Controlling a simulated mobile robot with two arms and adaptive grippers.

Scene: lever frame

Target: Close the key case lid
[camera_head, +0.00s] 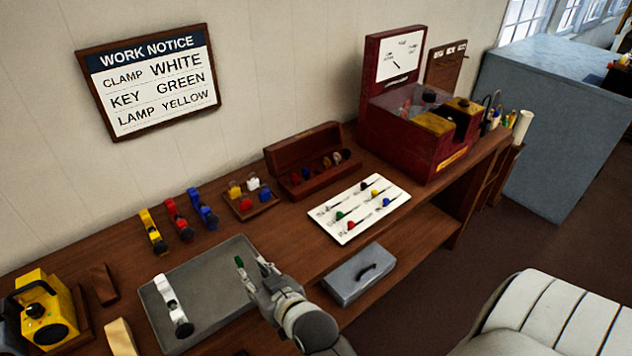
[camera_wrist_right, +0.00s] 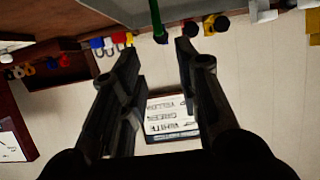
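A brown wooden case (camera_head: 305,181) stands at the back of the bench with its lid (camera_head: 300,149) raised open against the wall side. Several round coloured items lie inside it. I take it to be the key case. My right gripper (camera_head: 252,268) is over the right end of the grey tray, in front of and left of the case, not touching it. In the right wrist view my right gripper (camera_wrist_right: 156,50) shows its two fingers apart. A slim green thing (camera_wrist_right: 157,18) shows between the fingertips; I cannot tell if it is touched. My left gripper is not seen.
A grey tray (camera_head: 213,312) holds a white clamp (camera_head: 172,305). Small padlocks (camera_head: 250,187) stand left of the case. A white key board (camera_head: 353,232) lies right of it, beyond which stands a red box (camera_head: 398,141). A grey handled box (camera_head: 346,286) sits lower in front.

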